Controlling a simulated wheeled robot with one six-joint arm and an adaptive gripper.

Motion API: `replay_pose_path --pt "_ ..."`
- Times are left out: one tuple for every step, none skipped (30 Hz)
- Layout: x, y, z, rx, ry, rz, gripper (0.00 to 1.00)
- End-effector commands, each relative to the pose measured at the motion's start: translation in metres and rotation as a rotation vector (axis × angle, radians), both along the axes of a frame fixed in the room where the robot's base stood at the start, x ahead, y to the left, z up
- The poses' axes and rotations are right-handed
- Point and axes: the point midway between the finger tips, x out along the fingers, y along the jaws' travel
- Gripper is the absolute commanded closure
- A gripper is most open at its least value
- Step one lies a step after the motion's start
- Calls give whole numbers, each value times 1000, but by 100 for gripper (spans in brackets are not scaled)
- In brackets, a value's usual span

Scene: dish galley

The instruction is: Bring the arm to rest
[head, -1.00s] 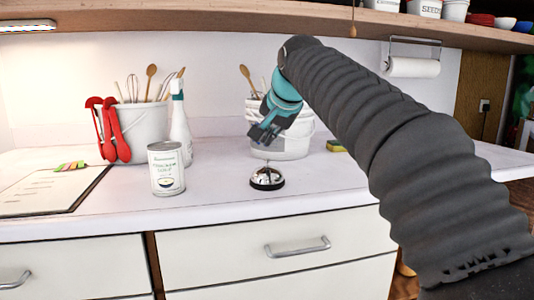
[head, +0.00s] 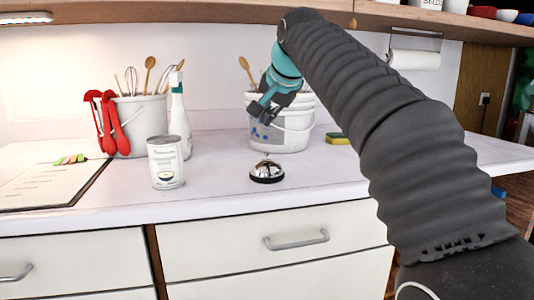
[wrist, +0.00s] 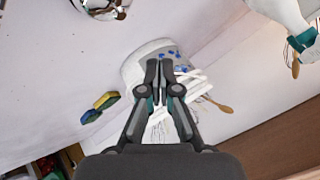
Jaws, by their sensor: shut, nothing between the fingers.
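My gripper (head: 262,112) is dark with a teal band and hangs in the air in front of the white bucket on the counter. In the wrist view its two fingers (wrist: 158,68) are together, with nothing between them. My arm comes in from the right in the head view and bends down at its upper end. A silver call bell (head: 267,172) stands on the counter below the gripper, apart from it.
The white bucket (head: 290,135) holds utensils. A can (head: 166,165), a spray bottle (head: 179,115), a utensil bucket (head: 146,130) with red tongs and a clipboard (head: 45,185) stand left. A sponge (head: 338,138) lies right. A shelf (head: 200,15) overhangs the counter.

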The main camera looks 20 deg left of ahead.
Motion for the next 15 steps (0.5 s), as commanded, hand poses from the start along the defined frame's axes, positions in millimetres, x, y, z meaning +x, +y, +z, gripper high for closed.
replay_pose_path --pt "0 0 0 0 0 0 100" --pt "0 0 0 0 0 0 100" --pt "0 0 0 0 0 0 100" --pt "0 0 0 0 0 0 100" --pt "0 -1 0 -1 0 -1 100" --pt "0 -4 0 -4 0 -2 100" --pt "-1 -7 -1 -8 -1 -3 100" --pt "-1 -12 -2 -13 -1 -5 100" --pt "-3 -22 -3 -22 -3 -9 100" --pt "-4 -30 -5 -32 -4 -10 100" --pt "-7 -39 -7 -43 -4 -14 100" --pt "-10 -54 -11 -61 -5 -17 100" --pt "-13 -66 -14 -75 -5 -20 100" --pt "-17 -79 -18 -90 -6 -23 100" --pt "-23 -95 -25 -111 -6 -25 100"
